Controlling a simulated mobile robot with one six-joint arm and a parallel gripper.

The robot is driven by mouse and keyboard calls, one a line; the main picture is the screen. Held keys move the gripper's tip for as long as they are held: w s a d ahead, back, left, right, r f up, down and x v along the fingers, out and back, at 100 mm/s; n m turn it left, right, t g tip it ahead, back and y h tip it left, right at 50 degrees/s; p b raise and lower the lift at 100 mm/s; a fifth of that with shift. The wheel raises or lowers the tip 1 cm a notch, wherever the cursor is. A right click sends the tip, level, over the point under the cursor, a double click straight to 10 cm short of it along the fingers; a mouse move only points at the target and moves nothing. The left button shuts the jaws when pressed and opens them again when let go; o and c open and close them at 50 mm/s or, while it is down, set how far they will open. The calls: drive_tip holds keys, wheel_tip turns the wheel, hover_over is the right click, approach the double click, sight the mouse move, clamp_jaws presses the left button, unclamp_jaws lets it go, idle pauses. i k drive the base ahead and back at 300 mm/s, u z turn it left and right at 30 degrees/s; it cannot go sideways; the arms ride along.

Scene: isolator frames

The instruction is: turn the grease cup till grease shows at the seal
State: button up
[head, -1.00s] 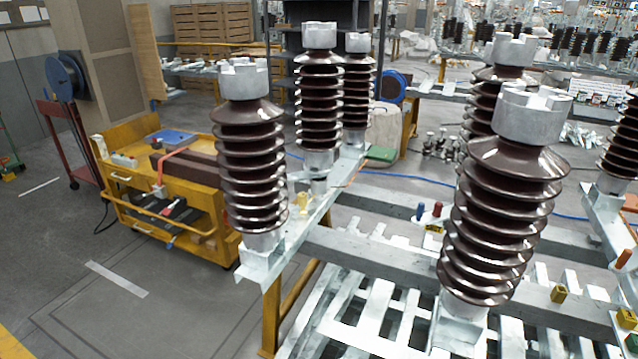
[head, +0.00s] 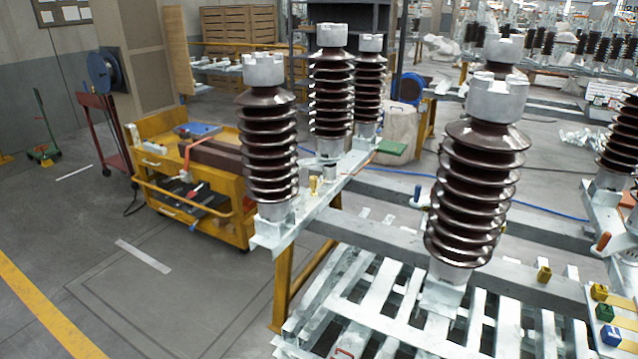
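Several brown ribbed insulators with grey metal caps stand upright on a galvanised frame; the nearest (head: 474,190) is right of centre and another (head: 268,150) is left of it. A small brass-yellow fitting (head: 313,186) stands on the left frame plate, beside the left insulator's foot. Another brass-coloured piece (head: 544,274) sits on the front grey beam, right of the nearest insulator. Either may be the grease cup; they are too small to tell. No grease or seal can be made out. My gripper is not in view.
A yellow tool trolley (head: 185,190) stands at left, with a red cart (head: 105,135) behind it. Slatted metal (head: 380,300) lies below the frame. Yellow, green and blue (head: 611,336) blocks sit at right, near an orange handle (head: 603,242).

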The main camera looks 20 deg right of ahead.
sight(313, 179)
drive_tip(key=u, duration=0.05)
drive_tip(key=k, duration=1.3)
drive_tip(key=z, duration=0.15)
drive_tip(key=i, duration=1.3)
drive_tip(key=u, duration=0.85)
drive_tip(key=i, duration=0.5)
drive_tip(key=u, duration=0.7)
